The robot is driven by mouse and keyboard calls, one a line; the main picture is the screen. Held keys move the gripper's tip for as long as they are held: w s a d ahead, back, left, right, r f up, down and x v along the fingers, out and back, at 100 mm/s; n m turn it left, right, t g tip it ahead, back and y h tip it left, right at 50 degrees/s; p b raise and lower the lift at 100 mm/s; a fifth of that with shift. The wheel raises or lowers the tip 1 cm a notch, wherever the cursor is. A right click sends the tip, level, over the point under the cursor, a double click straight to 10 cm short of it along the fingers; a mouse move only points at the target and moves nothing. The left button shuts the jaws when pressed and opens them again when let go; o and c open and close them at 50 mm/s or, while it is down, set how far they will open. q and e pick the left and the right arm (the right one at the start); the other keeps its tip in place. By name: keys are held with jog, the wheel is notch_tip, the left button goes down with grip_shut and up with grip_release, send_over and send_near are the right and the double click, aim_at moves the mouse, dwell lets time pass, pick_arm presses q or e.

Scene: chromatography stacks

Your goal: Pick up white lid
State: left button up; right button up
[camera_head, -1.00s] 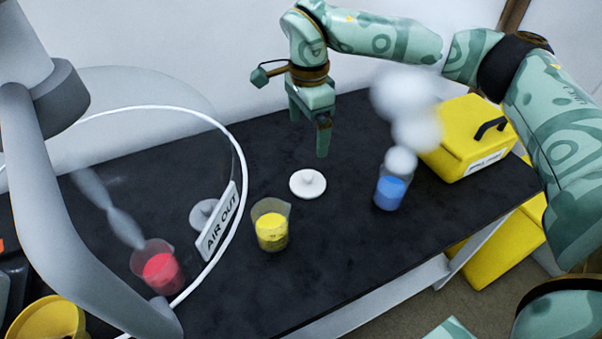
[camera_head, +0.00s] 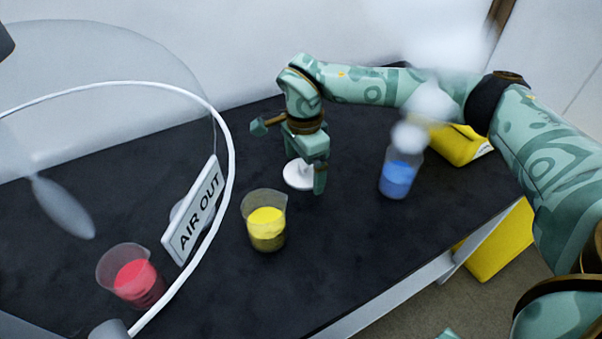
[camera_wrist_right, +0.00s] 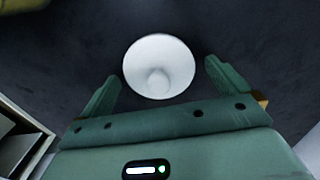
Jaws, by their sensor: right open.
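The white lid (camera_head: 297,178) is a round disc with a knob, lying on the black table, partly hidden behind my right gripper in the head view. My right gripper (camera_head: 303,182) is open and points down over the lid. In the right wrist view the lid (camera_wrist_right: 158,68) shows whole, with its knob, between and just beyond the tips of the open fingers (camera_wrist_right: 160,75). Nothing is held between the fingers. A second lid-like grey shape is mostly hidden behind the AIR OUT sign (camera_head: 194,212). My left gripper does not show.
A beaker of yellow stuff (camera_head: 266,228) stands in front of the lid. A blue-filled vessel (camera_head: 398,178) giving off white vapour stands to the right, near a yellow box (camera_head: 456,146). A red-filled beaker (camera_head: 132,278) is at left, by a clear dome with a white rim (camera_head: 229,150).

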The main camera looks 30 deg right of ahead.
jog(key=shift+r, duration=0.2)
jog(key=shift+s, duration=0.1)
jog(key=shift+c, duration=0.9)
jog(key=c, duration=0.7)
jog(key=shift+c, duration=0.2)
